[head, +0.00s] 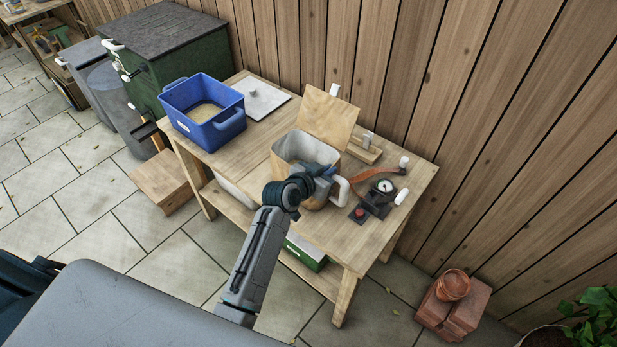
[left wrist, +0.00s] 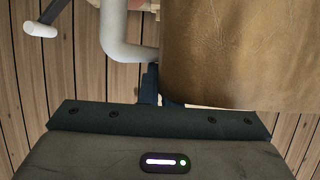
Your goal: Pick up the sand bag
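No sand bag can be made out for sure. My left gripper (head: 326,172) is at the front right rim of a pale bin (head: 288,148) with a raised wooden lid (head: 327,117). The bin has a white handle (head: 342,190) and stands on the workbench (head: 237,170). In the left wrist view a brown, worn-looking surface (left wrist: 235,50) fills the upper right, close to the gripper, beside a white bent handle (left wrist: 118,38). One dark finger shows there against the brown surface's edge. The finger gap is hidden. My right gripper is not in view.
A blue tub (head: 203,112) with sand-coloured material and a grey lid (head: 262,98) are on the bench's left. A dark gauge device (head: 373,198) lies right of the bin. A plank fence rises behind.

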